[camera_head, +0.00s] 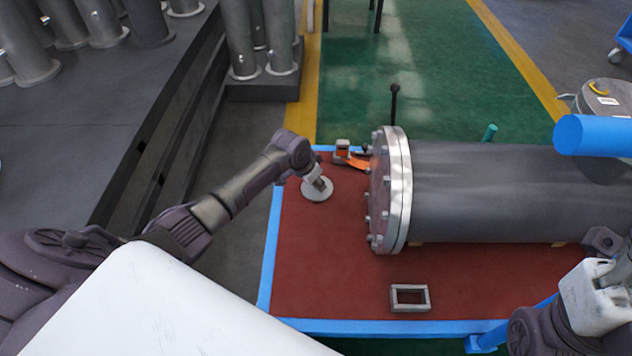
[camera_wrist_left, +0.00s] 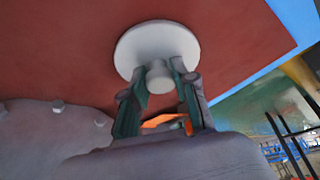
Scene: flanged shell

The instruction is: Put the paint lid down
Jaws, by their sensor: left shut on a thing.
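The paint lid (camera_head: 316,194) is a light grey round disc with a short central knob. It also shows in the left wrist view (camera_wrist_left: 150,40). My left gripper (camera_head: 319,181) is above the lid, with its fingers on either side of the knob, shut on it. The lid is over the far left part of the red tabletop (camera_head: 330,270). Whether it touches the surface cannot be told. My right arm shows at the lower right edge, but its gripper fingers are not visible.
A large grey flanged cylinder (camera_head: 480,190) lies right of the lid, its bolted flange (camera_head: 396,190) facing it. An orange-handled tool (camera_head: 350,160) is close behind the lid. A small metal frame (camera_head: 410,298) lies in front. Red surface between frame and lid is clear.

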